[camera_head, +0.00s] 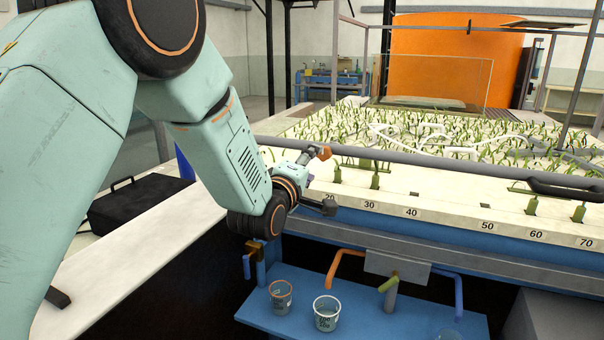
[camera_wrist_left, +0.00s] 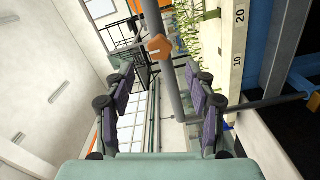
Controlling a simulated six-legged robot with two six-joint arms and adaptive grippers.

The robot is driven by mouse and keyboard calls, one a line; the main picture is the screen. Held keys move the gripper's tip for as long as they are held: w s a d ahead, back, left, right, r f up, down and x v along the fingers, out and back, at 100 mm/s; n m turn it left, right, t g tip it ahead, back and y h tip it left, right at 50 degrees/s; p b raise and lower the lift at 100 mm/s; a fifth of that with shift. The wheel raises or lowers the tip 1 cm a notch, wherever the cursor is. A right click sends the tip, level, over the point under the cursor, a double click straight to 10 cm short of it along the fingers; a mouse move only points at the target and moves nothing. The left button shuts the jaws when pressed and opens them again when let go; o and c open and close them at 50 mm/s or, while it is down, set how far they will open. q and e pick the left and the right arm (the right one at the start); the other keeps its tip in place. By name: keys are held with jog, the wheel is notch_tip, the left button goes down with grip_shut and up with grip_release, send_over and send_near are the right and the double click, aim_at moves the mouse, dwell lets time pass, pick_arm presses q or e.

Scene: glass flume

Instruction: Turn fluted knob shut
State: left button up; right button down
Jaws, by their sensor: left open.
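The fluted knob (camera_head: 324,153) is a small orange, lobed knob at the near-left end of the grey rail along the flume. It also shows in the left wrist view (camera_wrist_left: 158,46), just beyond the fingertips and roughly centred between them. My left gripper (camera_head: 317,182) is close in front of the knob. In the left wrist view my left gripper (camera_wrist_left: 159,72) has its two dark padded fingers wide apart with nothing between them. The knob appears clear of both fingers. My right gripper is in neither view.
The grey rail (camera_head: 440,166) runs along the flume's numbered white edge (camera_head: 455,217). Below, a blue shelf (camera_head: 370,322) holds an orange-rimmed cup (camera_head: 280,297) and a white cup (camera_head: 326,313), under coloured pipes. A black case (camera_head: 138,205) lies at left. Green plants fill the flume bed.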

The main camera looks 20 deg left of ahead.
pick_arm(q)
jog(key=s, duration=0.4)
jog(key=shift+s, duration=0.25)
jog(key=shift+a, duration=0.1)
